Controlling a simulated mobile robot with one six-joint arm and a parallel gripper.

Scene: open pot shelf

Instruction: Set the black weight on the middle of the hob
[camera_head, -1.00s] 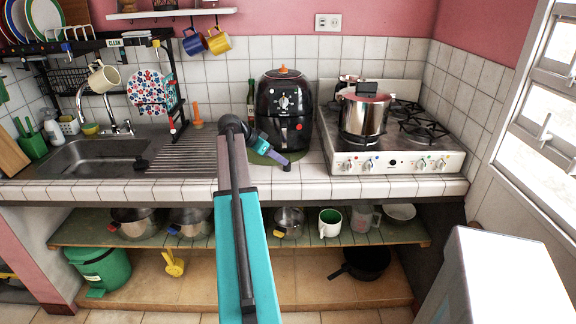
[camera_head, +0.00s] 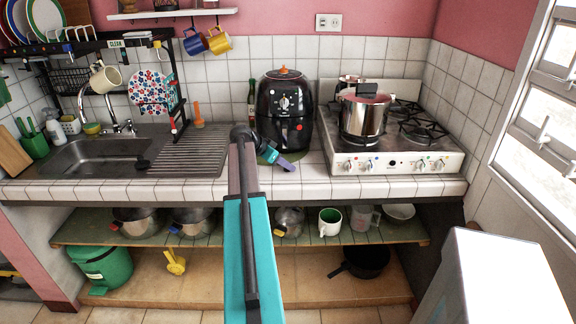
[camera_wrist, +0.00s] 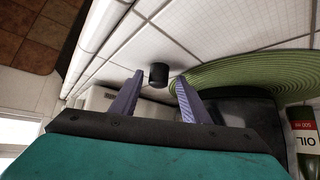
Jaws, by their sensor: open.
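The black weight (camera_wrist: 158,75) is a small dark cylinder on the white tiled counter. In the wrist view it shows between my open fingertips, apart from both. In the head view my gripper (camera_head: 287,163) is low over the counter in front of the black air fryer, and I cannot make out the weight there. My gripper also shows in the wrist view (camera_wrist: 160,80), open and empty. The hob (camera_head: 396,162) is white with black grates, to the right of my gripper. A steel pot (camera_head: 364,118) stands on its front left burner, hiding part of the middle.
The air fryer (camera_head: 284,112) stands close behind my gripper on a green round mat (camera_wrist: 240,75). An oil bottle (camera_wrist: 303,135) is beside it. Another pot (camera_head: 350,80) stands at the hob's back left. The right burners (camera_head: 422,128) are bare.

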